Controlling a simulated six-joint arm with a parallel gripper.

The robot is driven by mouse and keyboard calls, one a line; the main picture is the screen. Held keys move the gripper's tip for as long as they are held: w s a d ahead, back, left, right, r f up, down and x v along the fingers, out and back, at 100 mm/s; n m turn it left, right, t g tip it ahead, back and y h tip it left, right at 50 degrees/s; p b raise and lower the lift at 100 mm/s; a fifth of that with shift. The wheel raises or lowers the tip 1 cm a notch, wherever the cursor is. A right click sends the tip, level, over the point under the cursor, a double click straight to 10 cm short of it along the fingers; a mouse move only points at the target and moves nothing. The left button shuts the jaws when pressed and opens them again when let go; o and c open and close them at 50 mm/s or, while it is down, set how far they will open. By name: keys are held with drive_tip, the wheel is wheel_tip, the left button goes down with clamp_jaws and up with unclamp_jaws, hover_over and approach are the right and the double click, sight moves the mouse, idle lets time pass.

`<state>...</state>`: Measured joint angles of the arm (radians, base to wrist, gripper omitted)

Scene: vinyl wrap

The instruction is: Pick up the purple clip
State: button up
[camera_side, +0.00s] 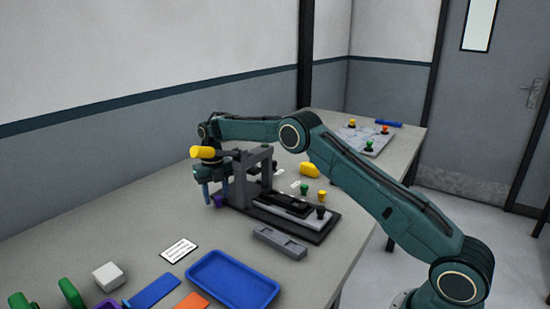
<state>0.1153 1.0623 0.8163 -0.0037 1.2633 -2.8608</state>
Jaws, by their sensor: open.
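A small purple piece (218,200), which looks like the clip, is on the grey table beside the left end of the dark fixture. My gripper (216,197) points down over it with its fingers apart. The purple piece shows between or just behind the fingertips; I cannot tell which. The fingers hide part of it, and contact cannot be made out. Another purple thing (108,304) is cut off at the bottom edge of the view, and its kind is unclear.
The dark fixture (325,228) with its upright frame stands close right of my gripper. A grey block (279,243), a blue tray (270,290), a white card (178,250) and a white block (109,277) lie nearer the camera. The table left of my gripper is clear.

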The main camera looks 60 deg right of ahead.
clamp_jaws()
drive_tip(key=shift+r, duration=0.2)
wheel_tip(320, 180, up, 10)
drive_tip(key=shift+f, duration=0.15)
idle(0.7)
idle(0.5)
drive_tip(key=s+a+r+m, duration=0.1)
drive_tip(key=a+r+m, duration=0.1)
drive_tip(key=a+r, duration=0.2)
drive_tip(key=s+a+r+m, duration=0.1)
drive_tip(key=a+r+m, duration=0.2)
drive_tip(key=a, duration=0.7)
wheel_tip(320, 180, up, 2)
drive_tip(key=shift+r+m, duration=0.25)
drive_tip(key=shift+m, duration=0.05)
idle(0.9)
